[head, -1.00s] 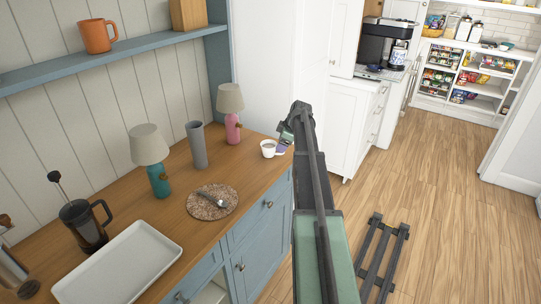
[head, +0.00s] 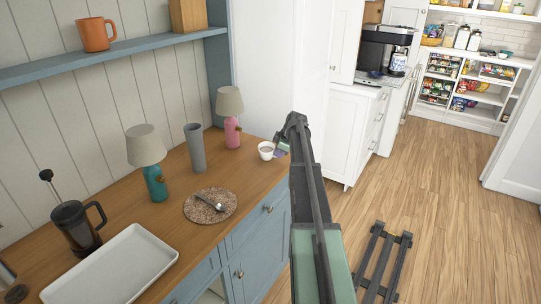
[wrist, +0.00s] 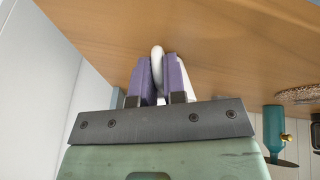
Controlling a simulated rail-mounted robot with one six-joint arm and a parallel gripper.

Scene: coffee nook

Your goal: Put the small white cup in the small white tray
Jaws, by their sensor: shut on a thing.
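The small white cup (head: 266,150) is at the right end of the wooden counter, upright in the head view. My gripper (head: 281,148) is at its right side. In the wrist view, the purple fingers of my gripper (wrist: 160,80) are shut on a white curved part of the cup (wrist: 157,55), which looks like its handle. Most of the cup is hidden behind the fingers there. Whether the cup touches the counter I cannot tell. The small white tray (head: 72,290) lies empty at the near left of the counter, well apart from the cup.
Between cup and tray lies a round speckled mat (head: 190,208) with a spoon-like utensil. Along the wall stand a pink lamp (head: 232,134), a grey vase (head: 195,150) and a teal lamp (head: 155,182). A French press (head: 75,228) stands beside the tray.

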